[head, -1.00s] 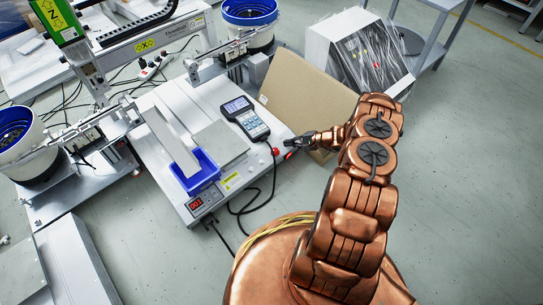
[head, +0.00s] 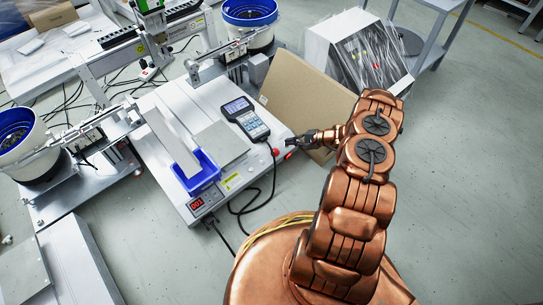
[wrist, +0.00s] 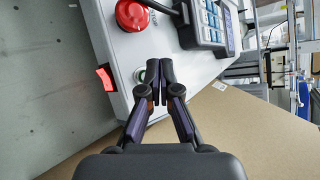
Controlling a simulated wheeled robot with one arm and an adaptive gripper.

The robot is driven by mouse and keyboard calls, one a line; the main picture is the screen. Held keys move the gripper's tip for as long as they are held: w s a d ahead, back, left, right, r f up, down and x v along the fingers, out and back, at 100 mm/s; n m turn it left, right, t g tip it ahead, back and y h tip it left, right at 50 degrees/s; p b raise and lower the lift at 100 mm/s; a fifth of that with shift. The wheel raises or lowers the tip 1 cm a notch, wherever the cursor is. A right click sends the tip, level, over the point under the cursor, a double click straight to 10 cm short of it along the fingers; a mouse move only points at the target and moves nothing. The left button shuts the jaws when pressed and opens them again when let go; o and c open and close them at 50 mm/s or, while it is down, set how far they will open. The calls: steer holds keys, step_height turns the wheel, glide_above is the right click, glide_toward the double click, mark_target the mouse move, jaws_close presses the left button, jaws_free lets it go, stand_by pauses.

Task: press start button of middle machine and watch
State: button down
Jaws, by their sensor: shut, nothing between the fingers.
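The middle machine (head: 165,105) is a white box with a handheld keypad controller (head: 246,118) on top. It also shows in the wrist view (wrist: 165,45). On its near right corner are a red mushroom button (wrist: 132,14) and a red lit rocker switch (wrist: 106,78). Between them and my fingertips is a round button with a pale green ring (wrist: 140,74), partly hidden by the fingers. My gripper (wrist: 160,70) is shut and empty, its tips over or beside that button; I cannot tell if they touch it. In the head view my gripper (head: 294,143) is at the machine's right corner.
A blue tray (head: 203,177) and a red digit display (head: 196,204) are at the machine's front. A cardboard sheet (head: 300,95) leans close on the right. White feeder bowls with blue interiors (head: 250,12) stand behind and at left. Open floor lies at right.

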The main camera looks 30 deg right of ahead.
steer(key=r, duration=0.1)
steer(key=s+r+p, duration=0.1)
steer(key=r, duration=0.1)
steer(key=r+p, duration=0.1)
steer(key=r, duration=0.1)
steer(key=shift+s+d, duration=0.2)
steer(key=shift+s, duration=0.2)
